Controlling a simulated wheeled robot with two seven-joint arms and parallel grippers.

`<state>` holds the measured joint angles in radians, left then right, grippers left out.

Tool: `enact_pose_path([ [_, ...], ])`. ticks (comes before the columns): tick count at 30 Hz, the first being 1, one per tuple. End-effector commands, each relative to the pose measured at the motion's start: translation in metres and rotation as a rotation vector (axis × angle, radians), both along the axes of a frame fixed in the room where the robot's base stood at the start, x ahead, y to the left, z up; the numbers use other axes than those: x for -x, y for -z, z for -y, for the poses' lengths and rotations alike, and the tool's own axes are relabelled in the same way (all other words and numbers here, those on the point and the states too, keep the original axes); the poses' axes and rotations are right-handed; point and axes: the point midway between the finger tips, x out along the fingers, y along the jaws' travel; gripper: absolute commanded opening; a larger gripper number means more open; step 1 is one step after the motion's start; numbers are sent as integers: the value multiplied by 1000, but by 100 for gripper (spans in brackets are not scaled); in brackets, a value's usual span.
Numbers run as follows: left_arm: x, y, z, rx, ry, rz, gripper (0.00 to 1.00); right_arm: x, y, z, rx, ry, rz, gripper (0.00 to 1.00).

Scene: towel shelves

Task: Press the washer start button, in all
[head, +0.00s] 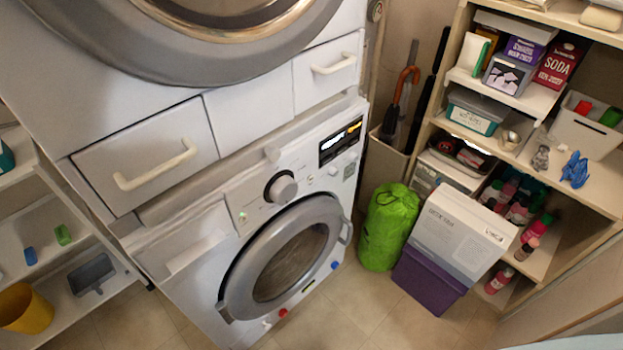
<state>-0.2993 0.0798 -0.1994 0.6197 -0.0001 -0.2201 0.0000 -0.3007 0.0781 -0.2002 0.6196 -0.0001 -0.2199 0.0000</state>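The white washer (185,285) stands below a stacked white machine, its round grey-rimmed door (285,262) shut. Its sloping control panel (310,165) has a dark round dial (281,187) in the middle and a lit black display (341,142) at the right. Small buttons or marks (334,171) sit below the display. They are too small to tell which one is the start button. Neither of my grippers is in view, and nothing covers the panel.
The upper machine has two drawers with white handles (155,165). A green bag (392,228), a purple box (428,280) and a white carton (462,235) stand at right, before full shelves (540,105). Low shelves with a yellow bucket (25,308) are at left. Floor before the washer is clear.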

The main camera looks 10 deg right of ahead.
Motion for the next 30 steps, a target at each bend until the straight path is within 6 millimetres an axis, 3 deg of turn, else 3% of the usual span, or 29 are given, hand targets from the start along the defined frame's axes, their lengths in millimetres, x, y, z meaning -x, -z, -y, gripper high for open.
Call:
enact_pose_path([
  [1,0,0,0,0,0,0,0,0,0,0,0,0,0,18],
  [6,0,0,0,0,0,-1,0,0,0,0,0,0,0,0],
  [30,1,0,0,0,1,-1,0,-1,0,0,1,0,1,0],
])
